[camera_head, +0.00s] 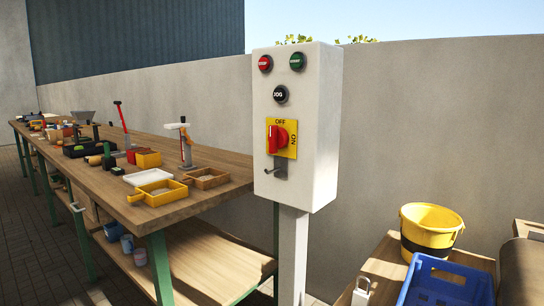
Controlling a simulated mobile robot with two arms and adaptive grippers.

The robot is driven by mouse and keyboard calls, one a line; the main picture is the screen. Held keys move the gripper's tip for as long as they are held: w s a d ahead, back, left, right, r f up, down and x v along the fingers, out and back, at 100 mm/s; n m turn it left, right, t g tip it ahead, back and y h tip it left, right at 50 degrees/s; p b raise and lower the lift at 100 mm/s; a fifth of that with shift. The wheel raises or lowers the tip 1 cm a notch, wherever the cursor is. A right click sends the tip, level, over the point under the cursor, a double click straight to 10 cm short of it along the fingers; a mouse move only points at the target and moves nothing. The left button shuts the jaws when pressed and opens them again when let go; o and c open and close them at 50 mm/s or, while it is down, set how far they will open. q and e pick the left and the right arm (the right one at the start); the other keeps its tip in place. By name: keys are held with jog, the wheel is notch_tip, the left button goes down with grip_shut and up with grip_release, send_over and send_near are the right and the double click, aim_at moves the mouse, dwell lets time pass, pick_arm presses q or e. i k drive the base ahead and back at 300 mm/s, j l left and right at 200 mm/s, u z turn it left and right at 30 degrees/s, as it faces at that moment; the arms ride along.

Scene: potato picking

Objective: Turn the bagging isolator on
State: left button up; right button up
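The isolator switch is a red rotary knob (277,138) on a yellow plate (292,142) on the front of a light grey control box (322,130). The plate reads OFF at the top and ON at the right side. I cannot tell clearly which mark the knob points to. A grey metal hook or hasp (279,168) sits just below the plate. Neither of my grippers shows in the head view.
Above the knob are a red STOP (265,63), a green START (297,61) and a black JOG button (281,94). A tool-covered workbench (110,185) stands left. A yellow bucket (430,230), blue crate (445,288) and padlock-like object (361,294) are lower right.

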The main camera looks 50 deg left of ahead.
aim_at(278, 138)
jog(key=u, duration=1.5)
